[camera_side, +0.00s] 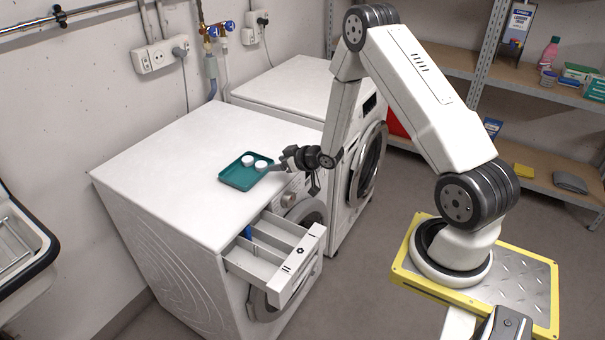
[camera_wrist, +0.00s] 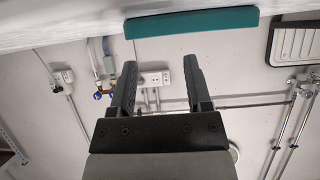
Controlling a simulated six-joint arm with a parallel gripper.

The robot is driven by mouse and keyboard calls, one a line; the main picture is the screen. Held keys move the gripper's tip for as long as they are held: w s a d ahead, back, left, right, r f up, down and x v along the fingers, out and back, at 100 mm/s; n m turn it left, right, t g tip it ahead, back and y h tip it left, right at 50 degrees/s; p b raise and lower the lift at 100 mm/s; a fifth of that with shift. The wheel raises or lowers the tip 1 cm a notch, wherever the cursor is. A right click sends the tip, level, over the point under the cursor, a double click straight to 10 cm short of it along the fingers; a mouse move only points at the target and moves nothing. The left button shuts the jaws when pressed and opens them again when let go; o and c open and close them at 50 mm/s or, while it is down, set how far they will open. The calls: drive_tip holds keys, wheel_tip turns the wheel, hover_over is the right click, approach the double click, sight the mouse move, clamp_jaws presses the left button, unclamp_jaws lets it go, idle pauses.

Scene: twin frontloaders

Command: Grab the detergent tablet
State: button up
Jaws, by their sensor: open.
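Two white round tablets lie in a teal tray (camera_side: 237,181) on top of the near washing machine. One tablet (camera_side: 247,160) is at the left and the other tablet (camera_side: 261,165) is at the right, closest to my gripper (camera_side: 279,167). My gripper is at the tray's right edge, low over the machine top. In the wrist view, my gripper (camera_wrist: 160,62) has its two fingers spread with nothing between them. The tray's teal edge (camera_wrist: 190,22) shows beyond the fingertips; no tablet is visible there.
The near washing machine (camera_side: 160,165) has its detergent drawer (camera_side: 300,262) pulled open below the tray, with a blue piece (camera_side: 248,232) inside. A second machine (camera_side: 290,85) stands behind. The machine top left of the tray is clear.

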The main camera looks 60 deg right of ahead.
drive_tip(key=shift+x, duration=0.9)
drive_tip(key=shift+r+x, duration=0.2)
drive_tip(key=shift+x, duration=2.45)
drive_tip(key=shift+w, duration=0.1)
clamp_jaws()
drive_tip(key=shift+r, duration=0.15)
